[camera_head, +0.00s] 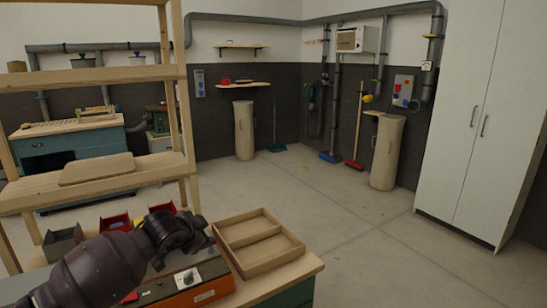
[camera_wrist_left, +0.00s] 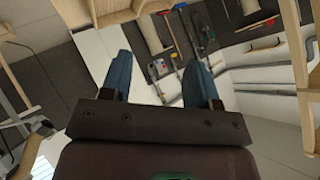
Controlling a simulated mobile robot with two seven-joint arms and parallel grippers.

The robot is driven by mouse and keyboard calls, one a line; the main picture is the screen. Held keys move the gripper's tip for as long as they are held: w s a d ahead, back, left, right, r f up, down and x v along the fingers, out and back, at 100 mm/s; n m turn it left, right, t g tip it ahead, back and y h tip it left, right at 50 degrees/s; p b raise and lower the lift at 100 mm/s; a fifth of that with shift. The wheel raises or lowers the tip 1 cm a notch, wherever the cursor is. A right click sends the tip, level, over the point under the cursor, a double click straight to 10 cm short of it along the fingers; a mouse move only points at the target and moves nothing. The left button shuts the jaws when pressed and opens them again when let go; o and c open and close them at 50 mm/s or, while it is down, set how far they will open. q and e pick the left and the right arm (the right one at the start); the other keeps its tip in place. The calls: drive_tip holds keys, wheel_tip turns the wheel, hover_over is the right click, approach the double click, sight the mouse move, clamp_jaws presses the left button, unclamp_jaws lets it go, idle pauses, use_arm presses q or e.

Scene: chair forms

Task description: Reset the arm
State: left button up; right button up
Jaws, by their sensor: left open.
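My left arm (camera_head: 95,270) comes in from the lower left in the head view, over the near workbench. Its dark gripper (camera_head: 205,240) is above the bench, in front of the wooden tray in this view. In the left wrist view the gripper (camera_wrist_left: 160,78) shows two blue fingers spread apart, with nothing between them. The gripper is open and empty. My right arm and gripper are not in view.
A two-compartment wooden tray (camera_head: 258,264) and an orange device (camera_head: 200,286) are on the near bench. Red bins (camera_head: 116,222) and a grey bin (camera_head: 62,243) sit behind the arm. Wooden shelving (camera_head: 95,75) rises at left. The floor (camera_head: 320,200) beyond is mostly clear.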

use_arm(q)
drive_tip(key=s+d+f+n+t+h, duration=0.2)
drive_tip(key=s+f+n+t+h, duration=0.3)
drive_tip(key=s, duration=0.6)
drive_tip(key=s+a+f+n+g+y, duration=0.1)
drive_tip(key=s+a+f+y, duration=0.1)
drive_tip(key=s+f, duration=0.4)
drive_tip(key=s+a+f+n+g+y, duration=0.1)
drive_tip(key=s+a+f, duration=0.4)
drive_tip(key=s, duration=0.8)
drive_tip(key=s+a+f+n+g+y, duration=0.1)
drive_tip(key=s+a+f+n+y, duration=0.2)
drive_tip(key=s+f, duration=0.6)
drive_tip(key=shift+s+a+g+y, duration=0.3)
drive_tip(key=shift+g+y, duration=0.1)
drive_tip(key=shift+y, duration=0.6)
drive_tip(key=shift+f, duration=0.1)
drive_tip(key=shift+d, duration=0.1)
